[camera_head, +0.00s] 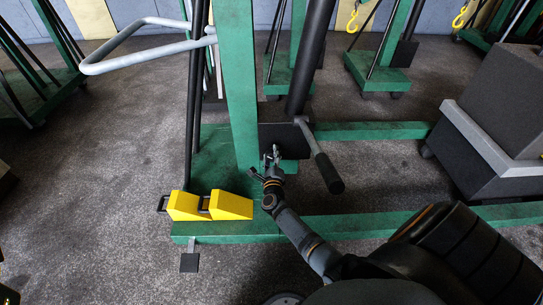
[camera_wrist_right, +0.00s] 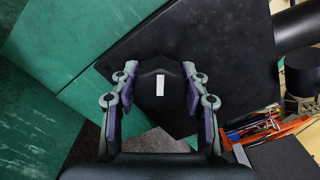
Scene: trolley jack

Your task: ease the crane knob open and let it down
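The crane is a green frame with an upright post (camera_head: 238,80) and a black ram (camera_head: 311,55). A black plate (camera_head: 293,138) sits at the ram's foot. My right gripper (camera_head: 270,157) reaches up to this plate. In the right wrist view, the dark crane knob (camera_wrist_right: 160,88) with a white mark lies between the two fingers of the right gripper (camera_wrist_right: 160,70). In the head view the gripper mostly hides the knob. My left gripper is not in view.
A pump handle with a dark grip (camera_head: 328,173) slants down just right of the gripper. Yellow wheel chocks (camera_head: 208,205) sit on the base leg (camera_head: 350,227). A dark block (camera_head: 490,135) stands at the right. Open floor (camera_head: 90,170) lies at the left.

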